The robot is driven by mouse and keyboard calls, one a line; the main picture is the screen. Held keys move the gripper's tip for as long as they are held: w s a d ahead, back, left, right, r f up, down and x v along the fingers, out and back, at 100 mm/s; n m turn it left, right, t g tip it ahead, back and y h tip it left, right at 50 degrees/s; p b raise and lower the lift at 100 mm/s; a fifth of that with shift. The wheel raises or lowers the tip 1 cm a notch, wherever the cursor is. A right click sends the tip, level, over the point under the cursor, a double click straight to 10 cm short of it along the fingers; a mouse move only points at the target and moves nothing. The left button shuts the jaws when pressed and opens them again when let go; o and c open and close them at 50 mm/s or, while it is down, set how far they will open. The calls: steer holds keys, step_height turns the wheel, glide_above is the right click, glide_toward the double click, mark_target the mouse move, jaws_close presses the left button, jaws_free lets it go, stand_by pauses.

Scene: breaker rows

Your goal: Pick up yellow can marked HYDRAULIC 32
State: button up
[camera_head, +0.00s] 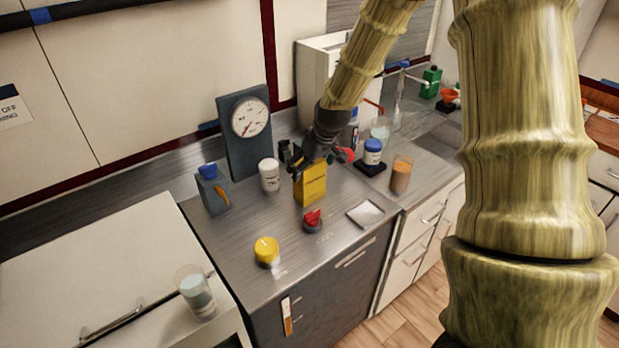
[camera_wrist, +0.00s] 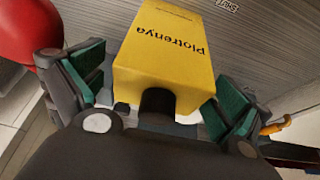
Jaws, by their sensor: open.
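The yellow can (camera_head: 311,187) is a boxy yellow container standing upright on the metal counter. In the wrist view the yellow can (camera_wrist: 165,50) fills the middle, and its face reads "Plotrenya"; I see no HYDRAULIC 32 marking. My gripper (camera_head: 313,160) is over the top of the can in the head view and hides part of it. In the wrist view my gripper (camera_wrist: 160,90) is open, with one green-padded finger on each side of the can. Gaps show between the pads and the can, so it is not gripped.
A red knob (camera_head: 313,218) and a yellow-capped round container (camera_head: 266,252) stand in front. A white jar (camera_head: 269,175) and a dark blue-capped bottle (camera_head: 212,188) are left, a gauge panel (camera_head: 248,135) behind. A blue-lidded jar (camera_head: 372,153) and an orange-filled glass (camera_head: 401,175) are right.

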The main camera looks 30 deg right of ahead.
steer(key=shift+w+f, duration=0.15)
steer(key=shift+f, duration=0.1)
steer(key=c, duration=1.5)
steer(key=shift+c, duration=0.9)
steer(key=shift+r, duration=0.2)
